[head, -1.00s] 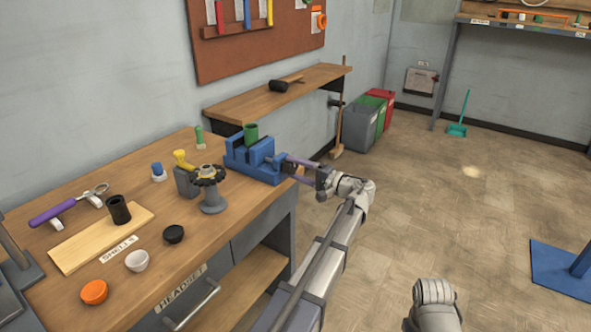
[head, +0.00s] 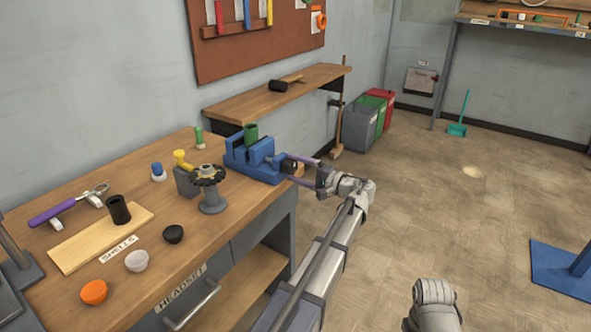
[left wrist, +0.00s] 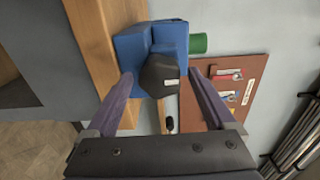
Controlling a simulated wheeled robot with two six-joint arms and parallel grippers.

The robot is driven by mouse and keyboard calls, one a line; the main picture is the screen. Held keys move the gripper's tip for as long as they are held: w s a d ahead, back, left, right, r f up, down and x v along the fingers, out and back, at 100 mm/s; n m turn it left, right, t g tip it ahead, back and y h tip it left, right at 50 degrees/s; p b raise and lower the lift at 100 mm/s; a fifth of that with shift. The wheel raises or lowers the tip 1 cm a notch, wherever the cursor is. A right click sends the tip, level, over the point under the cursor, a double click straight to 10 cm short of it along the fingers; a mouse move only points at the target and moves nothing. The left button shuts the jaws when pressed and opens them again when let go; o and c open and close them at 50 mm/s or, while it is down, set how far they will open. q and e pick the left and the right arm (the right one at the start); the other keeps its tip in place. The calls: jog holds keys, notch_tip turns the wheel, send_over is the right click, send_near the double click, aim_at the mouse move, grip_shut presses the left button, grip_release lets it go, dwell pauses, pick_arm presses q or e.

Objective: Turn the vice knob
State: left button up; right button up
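The blue vice (head: 255,160) is at the right end of the workbench, with a green cylinder (head: 251,134) standing in it. Its dark knob (head: 287,166) faces right. In the left wrist view the knob (left wrist: 161,76) is a black, faceted shape with a small pale mark, in front of the blue vice body (left wrist: 137,47). My left gripper (head: 295,170) is open. Its two purple-grey fingers lie on either side of the knob, with gaps visible between them and it in the left wrist view (left wrist: 161,82). My right gripper is not in view.
A grey stand with a dark star-shaped wheel (head: 211,190) stands left of the vice on the workbench (head: 195,250). A wooden shelf (head: 262,97) with a mallet is behind. Bins (head: 359,127) stand beyond.

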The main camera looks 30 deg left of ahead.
pick_arm(q)
jog(key=shift+s+d, duration=0.15)
jog(key=shift+d, duration=1.8)
jog(key=shift+s+d, duration=0.15)
jog(key=shift+d, duration=1.8)
jog(key=shift+w+a+r+n, duration=0.1)
jog(key=shift+a+n, duration=1.2)
jog(key=shift+n, duration=1.75)
jog(key=shift+w+a+r+n, duration=0.15)
jog(key=shift+a+n, duration=1.15)
jog(key=shift+n, duration=1.7)
jog(key=shift+w+a+n, duration=0.1)
jog(key=shift+a+n, duration=1.2)
jog(key=shift+n, duration=1.75)
jog(key=c, duration=1.3)
jog(key=shift+c, duration=0.2)
